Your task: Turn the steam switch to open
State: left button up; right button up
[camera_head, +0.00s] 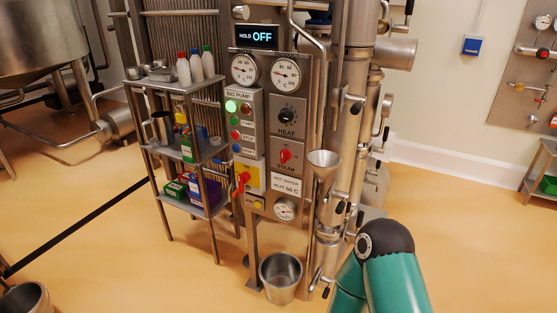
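The steam switch (285,156) is a small red handle on the grey control panel, above the label "STEAM". Its handle looks roughly upright, but it is too small to tell its exact setting. The control panel (294,182) stands upright near the middle of the head view. A teal arm of mine with a dark joint cap rises at the bottom right, apart from the panel. Neither of my grippers is in view.
A heat knob (287,116) and gauges are above the switch; another red handle (243,180) is lower left. A funnel (322,163) and steel pipes stand right of the panel. A shelf rack (190,150) stands left, a bucket (281,278) below.

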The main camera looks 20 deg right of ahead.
aim_at(285, 155)
jog(key=u, duration=0.05)
jog(key=i, duration=1)
jog(key=z, duration=0.05)
